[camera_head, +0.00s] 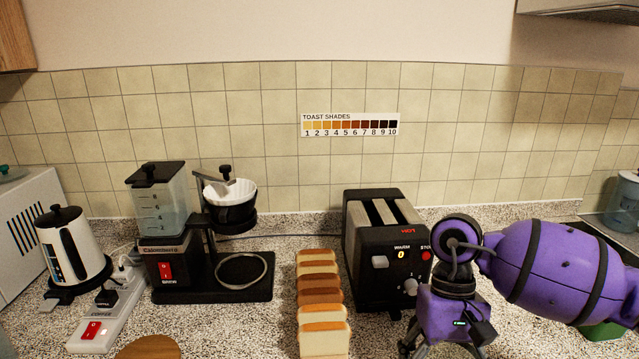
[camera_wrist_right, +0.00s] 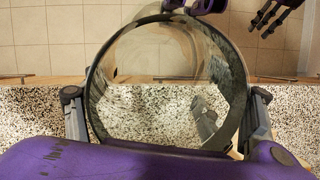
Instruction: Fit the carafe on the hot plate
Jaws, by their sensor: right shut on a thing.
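The black coffee maker (camera_head: 172,262) stands on the counter left of centre. Its round hot plate (camera_head: 241,270) is bare, below the black filter holder (camera_head: 232,212). My right gripper (camera_wrist_right: 166,112) is shut on the glass carafe (camera_wrist_right: 165,65), with a finger on either side of its dark round rim. The carafe is see-through, and its handle cannot be made out. In the head view my right arm bends down at the lower right; its fingertips and the carafe are below the frame. My left gripper (camera_wrist_right: 269,16) shows small at the top right of the right wrist view, its dark fingers apart.
A black toaster (camera_head: 386,250) stands right of centre, with a row of bread slices (camera_head: 322,300) between it and the coffee maker. A kettle (camera_head: 72,245) and a power strip (camera_head: 95,325) are at the left. The tiled wall (camera_head: 270,120) closes the back.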

